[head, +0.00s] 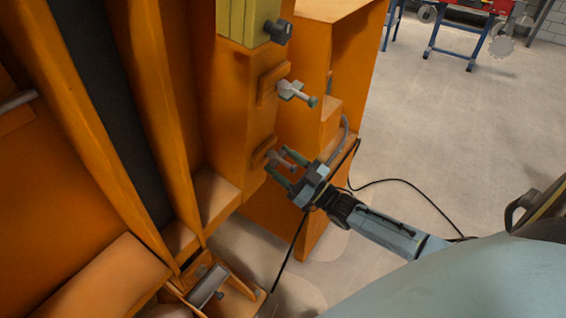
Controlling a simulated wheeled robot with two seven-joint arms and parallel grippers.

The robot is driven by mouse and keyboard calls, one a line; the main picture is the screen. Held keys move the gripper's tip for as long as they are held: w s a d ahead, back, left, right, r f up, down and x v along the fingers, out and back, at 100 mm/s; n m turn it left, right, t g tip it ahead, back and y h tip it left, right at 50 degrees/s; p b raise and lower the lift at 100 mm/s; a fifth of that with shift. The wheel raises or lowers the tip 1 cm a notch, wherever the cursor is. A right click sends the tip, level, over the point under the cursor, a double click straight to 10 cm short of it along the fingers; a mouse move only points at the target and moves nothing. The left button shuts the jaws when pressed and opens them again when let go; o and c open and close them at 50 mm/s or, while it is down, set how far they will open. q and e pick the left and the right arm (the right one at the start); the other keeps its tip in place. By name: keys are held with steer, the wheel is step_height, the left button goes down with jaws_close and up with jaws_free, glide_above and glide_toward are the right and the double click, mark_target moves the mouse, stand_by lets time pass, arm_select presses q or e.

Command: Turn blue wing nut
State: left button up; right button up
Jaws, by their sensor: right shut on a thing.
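The orange machine frame (236,110) has two small fittings on its upright post. The upper one is a pale grey wing nut (290,90) on a bolt with a dark teal tip, standing out from an orange plate. The lower one (273,156) sits on a similar plate and is partly hidden by my right gripper. My right gripper (276,159) has its two greenish fingers on either side of this lower fitting and is shut on it. I cannot clearly make out a blue colour on the lower fitting. My left gripper is not in view.
A yellow block with a dark knob (276,31) is above the fittings. A black cable (400,182) runs over the concrete floor (440,120) behind my right arm. A blue-legged stand (462,42) is far back. The floor to the right is mostly clear.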

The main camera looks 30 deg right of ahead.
steer(key=o, duration=1)
steer(key=b+v, duration=0.1)
steer(key=v, duration=1.2)
steer(key=shift+s+d+f, duration=0.1)
steer(key=shift+s, duration=0.05)
steer(key=s+f+m+g+h, duration=0.2)
steer(key=s+f+g+h, duration=0.2)
steer(key=f, duration=0.9)
steer(key=s+f+m+g+h, duration=0.2)
steer(key=s+f+g+h, duration=0.2)
steer(key=f, duration=1)
steer(key=s+a+f+g, duration=0.3)
steer(key=s+f, duration=0.2)
steer(key=s, duration=0.3)
steer(key=s+a+f+g, duration=0.3)
steer(key=s+f+g, duration=0.1)
steer(key=s, duration=0.4)
steer(key=s+a+f+g+h, duration=0.1)
steer(key=s+a+f+g, duration=0.3)
steer(key=s+f, duration=0.2)
steer(key=shift+s, duration=1.3)
